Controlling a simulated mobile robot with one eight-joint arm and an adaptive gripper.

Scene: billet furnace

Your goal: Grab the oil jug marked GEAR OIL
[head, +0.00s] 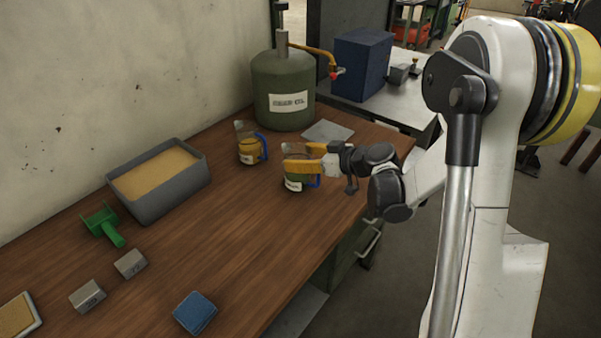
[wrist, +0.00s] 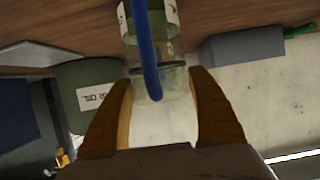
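A clear jug with green contents, a blue handle and a white label (head: 295,185) stands on the bench; its label is too small to read. My gripper (head: 287,157) is at this jug, its orange fingers apart. In the wrist view the fingers (wrist: 160,82) lie on either side of the jug (wrist: 178,48), with the blue handle between them; I see no clear grip. A second jug (head: 249,151), with amber contents and a blue handle, stands to the left, its label also unreadable.
A grey bin of sand-coloured material (head: 172,196), a green scoop (head: 104,225), two grey blocks (head: 130,263) and a blue block (head: 195,312) are on the wooden bench. A grey plate (head: 328,131) lies behind my gripper. A blue box (head: 362,63) stands on the metal table.

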